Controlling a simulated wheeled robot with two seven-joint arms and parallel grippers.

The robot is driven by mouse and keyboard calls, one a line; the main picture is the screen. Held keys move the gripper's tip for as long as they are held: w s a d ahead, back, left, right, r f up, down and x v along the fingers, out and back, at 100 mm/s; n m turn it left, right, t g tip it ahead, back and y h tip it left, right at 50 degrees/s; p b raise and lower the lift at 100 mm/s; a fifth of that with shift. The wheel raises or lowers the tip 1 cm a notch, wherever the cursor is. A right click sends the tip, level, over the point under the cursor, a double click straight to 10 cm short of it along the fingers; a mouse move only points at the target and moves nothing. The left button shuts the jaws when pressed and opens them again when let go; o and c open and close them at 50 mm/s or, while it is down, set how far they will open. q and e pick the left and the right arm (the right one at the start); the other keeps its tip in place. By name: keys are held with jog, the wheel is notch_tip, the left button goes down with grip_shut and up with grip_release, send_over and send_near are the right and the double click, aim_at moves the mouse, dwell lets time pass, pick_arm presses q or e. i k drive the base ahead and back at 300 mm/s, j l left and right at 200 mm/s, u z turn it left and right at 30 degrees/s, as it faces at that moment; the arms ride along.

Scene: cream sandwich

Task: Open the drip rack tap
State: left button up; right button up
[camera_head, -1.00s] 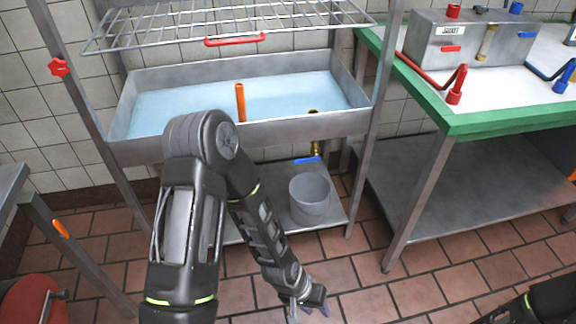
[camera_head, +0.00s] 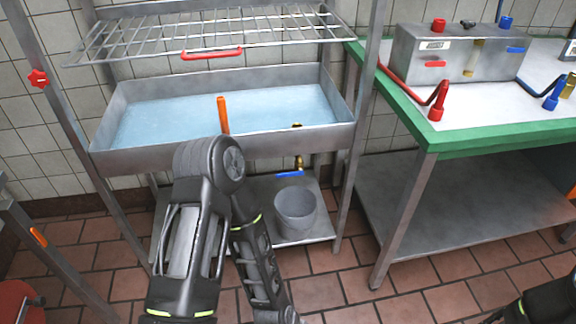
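The drip rack stands ahead, with a wire shelf (camera_head: 130,42) that has a red handle (camera_head: 212,53). Below it is a metal basin (camera_head: 115,152) holding light blue liquid, with an orange upright piece (camera_head: 223,115) in it. The tap (camera_head: 299,163) is brass with a blue lever (camera_head: 290,174). It hangs under the basin's front right, above a grey bucket (camera_head: 295,212). The lever lies roughly level. My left arm hangs in front of the rack, left of the bucket. Its gripper is below the picture edge. My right arm shows at the bottom right corner; its gripper is not visible.
A table with a green edge (camera_head: 440,140) stands to the right, carrying a metal box (camera_head: 455,50) and red and blue hoses. A red knob (camera_head: 38,78) is on the rack's left post. A red stool (camera_head: 14,300) is at the lower left. Tiled floor is clear in front.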

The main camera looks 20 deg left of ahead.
aim_at(300, 172)
jog(key=i+l+u, duration=0.1)
jog(key=l, duration=0.2)
jog(key=i+l+u, duration=0.2)
jog(key=i+l, duration=0.15)
jog(key=l, duration=0.25)
jog(key=i+l+u, duration=0.1)
jog(key=l, duration=0.25)
jog(key=i+l+u, duration=0.1)
jog(key=l, duration=0.2)
jog(key=i, duration=0.05)
